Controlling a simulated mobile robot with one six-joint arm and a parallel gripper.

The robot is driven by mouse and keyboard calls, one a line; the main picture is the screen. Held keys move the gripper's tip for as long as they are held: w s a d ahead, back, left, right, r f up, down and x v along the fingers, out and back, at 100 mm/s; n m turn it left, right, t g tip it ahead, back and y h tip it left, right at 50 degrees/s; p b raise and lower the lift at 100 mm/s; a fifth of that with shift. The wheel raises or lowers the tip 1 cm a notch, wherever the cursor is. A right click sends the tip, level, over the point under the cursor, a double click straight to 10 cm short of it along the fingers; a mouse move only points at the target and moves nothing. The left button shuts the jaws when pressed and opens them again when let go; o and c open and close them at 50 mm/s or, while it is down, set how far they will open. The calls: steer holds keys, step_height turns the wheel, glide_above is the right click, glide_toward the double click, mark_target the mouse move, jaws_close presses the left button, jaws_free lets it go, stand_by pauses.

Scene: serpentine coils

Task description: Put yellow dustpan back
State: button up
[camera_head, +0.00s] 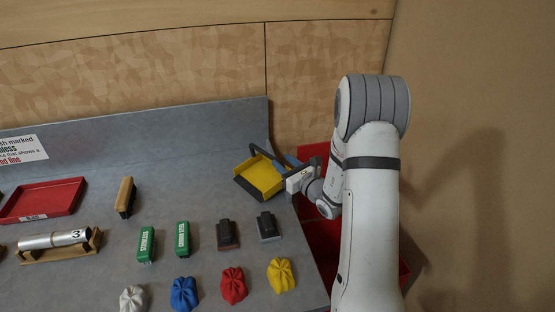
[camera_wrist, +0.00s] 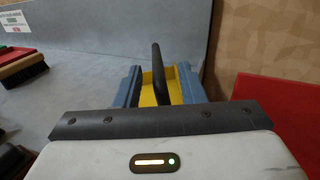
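The yellow dustpan (camera_head: 262,176) has a dark front lip and a black handle. In the head view it is at the right end of the grey bench top; I cannot tell whether it rests on the surface. My gripper (camera_head: 288,166) is at its right side, by the handle. In the wrist view the blue fingers of my gripper (camera_wrist: 158,88) are spread apart. The black handle (camera_wrist: 157,68) stands between them, and yellow of the dustpan shows on both sides of it. The fingertips' far ends are partly hidden.
A red bin (camera_head: 318,230) stands right of the bench, partly behind my arm. On the bench are green blocks (camera_head: 182,238), dark stamps (camera_head: 268,226), coloured bags (camera_head: 281,275), a brush (camera_head: 125,197), a red tray (camera_head: 42,200) and a metal cylinder (camera_head: 54,239). A wall closes off the back.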

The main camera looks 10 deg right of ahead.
steer(key=b+v, duration=0.1)
steer(key=v, duration=0.6)
steer(key=s+a+r+n+g+y, duration=0.3)
steer(key=a+n, duration=0.2)
steer(key=a, duration=0.1)
steer(key=s+a+r+n+g+y, duration=0.2)
steer(key=s+a+n+g+y, duration=0.15)
steer(key=a, duration=0.25)
steer(key=s+a+r+n+g+h, duration=0.1)
steer(key=s+a+n+g, duration=0.25)
steer(key=s+n, duration=0.2)
steer(key=s+a+n+g+h, duration=0.1)
steer(key=s+a+n+g, duration=0.25)
steer(key=s, duration=0.25)
steer(key=s+d+n+g+h, duration=0.2)
steer(key=s+d+n+h, duration=0.2)
steer(key=s+n+h, duration=0.3)
steer(key=s+d+r+n+t+h, duration=0.2)
steer(key=d+n+h, duration=0.2)
steer(key=d+n, duration=0.2)
steer(key=shift+s+d+r, duration=0.25)
steer(key=shift+s+d, duration=0.1)
steer(key=shift+d, duration=0.35)
steer(key=shift+n, duration=0.25)
steer(key=shift+c, duration=0.5)
